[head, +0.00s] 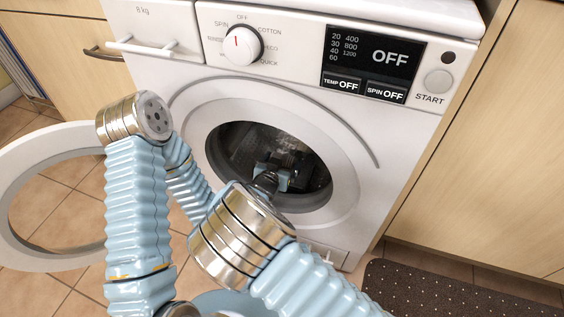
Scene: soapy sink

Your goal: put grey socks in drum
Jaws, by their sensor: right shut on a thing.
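The drum (236,150) of the white washing machine shows dark through its round front opening. My right gripper (281,172) is in the opening, pointing into the drum. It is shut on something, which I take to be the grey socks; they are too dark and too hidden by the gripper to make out. My left arm folds down at the left, and its gripper is hidden behind my right arm.
The machine's round door (22,160) stands wide open at the left, close to my left arm. The control panel (372,64) reads OFF. Wooden cabinets (490,150) flank the machine. A dark dotted mat (450,290) lies on the tiled floor at the right.

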